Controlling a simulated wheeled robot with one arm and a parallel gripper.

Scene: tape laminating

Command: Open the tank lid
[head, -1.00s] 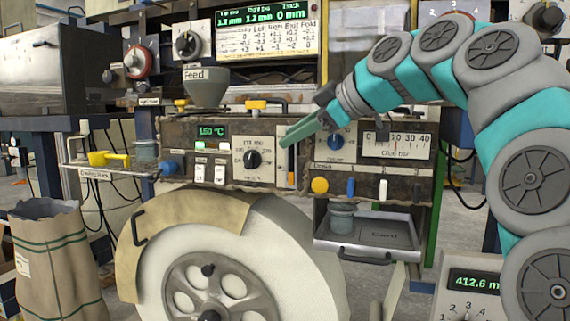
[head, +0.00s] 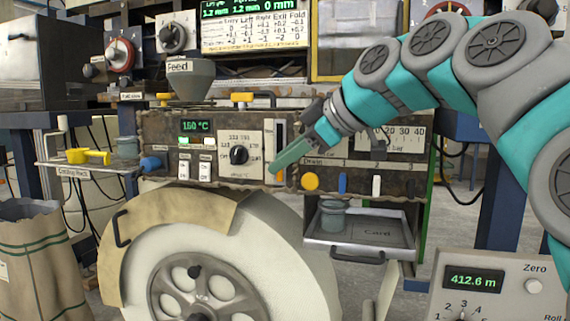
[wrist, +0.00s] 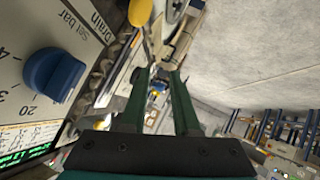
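My gripper (head: 273,170) reaches in from the right at the tank's front panel, its tips over the lower part of a vertical gauge slot (head: 280,135). In the wrist view my gripper (wrist: 160,75) shows two green fingers apart, with nothing held between them. The brown tank body (head: 160,130) carries a 150 °C display. On its top are a yellow-capped fitting (head: 243,97) and a thin dark bar handle (head: 271,97) behind the panel. I cannot tell clearly which part is the lid. The gripper is below and in front of these.
A grey Feed funnel (head: 190,78) stands on the tank's left. A large pale roll (head: 220,255) is below the panel. A tray (head: 365,235) holding a small grey pot (head: 333,216) sits below right. A blue knob shows close by in the wrist view (wrist: 53,76).

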